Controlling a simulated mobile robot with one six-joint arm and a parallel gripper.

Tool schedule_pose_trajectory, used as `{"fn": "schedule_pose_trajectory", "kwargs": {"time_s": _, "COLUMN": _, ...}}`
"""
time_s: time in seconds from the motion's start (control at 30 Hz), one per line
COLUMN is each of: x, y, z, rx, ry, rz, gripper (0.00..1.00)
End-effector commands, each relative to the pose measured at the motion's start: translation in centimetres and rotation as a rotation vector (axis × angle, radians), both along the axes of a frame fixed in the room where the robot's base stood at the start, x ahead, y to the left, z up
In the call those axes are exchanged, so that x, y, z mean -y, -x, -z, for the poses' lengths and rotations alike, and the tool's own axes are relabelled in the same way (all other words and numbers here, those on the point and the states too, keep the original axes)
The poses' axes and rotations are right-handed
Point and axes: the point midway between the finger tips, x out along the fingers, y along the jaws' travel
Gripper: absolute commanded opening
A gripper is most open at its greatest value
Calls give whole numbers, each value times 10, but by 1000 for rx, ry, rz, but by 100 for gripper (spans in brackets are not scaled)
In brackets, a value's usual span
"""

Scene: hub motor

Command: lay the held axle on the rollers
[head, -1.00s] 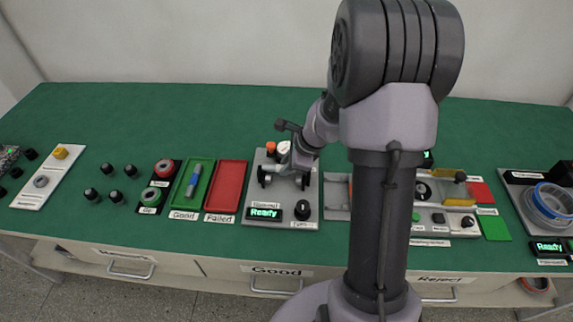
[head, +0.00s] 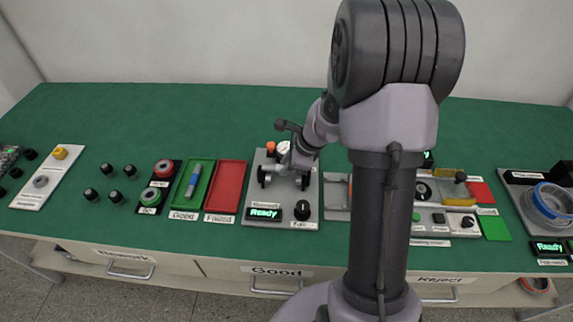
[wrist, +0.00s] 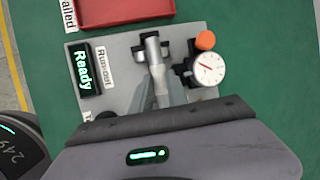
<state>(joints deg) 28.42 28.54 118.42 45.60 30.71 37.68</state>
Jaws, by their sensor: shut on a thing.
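The held axle is a grey metal rod (wrist: 154,55). In the wrist view it runs from my gripper over the grey run-out station (wrist: 115,65). Black roller supports (wrist: 137,52) show beside its far end. In the head view the station (head: 255,220) stands at mid-table, with a black support (head: 264,178) under or beside the axle. My gripper (head: 296,168) is shut on the axle, low over the station. I cannot tell whether the axle touches the rollers.
A dial gauge (wrist: 207,68) with an orange knob (wrist: 205,40) stands close beside the axle. The red Failed tray (head: 228,186) is empty. The green Good tray (head: 206,170) holds a blue and grey rod (head: 192,182). Green table behind is clear.

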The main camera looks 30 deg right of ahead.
Motion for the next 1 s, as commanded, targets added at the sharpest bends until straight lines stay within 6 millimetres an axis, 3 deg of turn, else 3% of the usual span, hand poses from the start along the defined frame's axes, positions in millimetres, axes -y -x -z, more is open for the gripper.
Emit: {"fn": "schedule_pose_trajectory", "kwargs": {"time_s": 1.0, "x": 0, "y": 0, "z": 10, "rx": 1, "ry": 0, "rz": 0, "gripper": 0}}
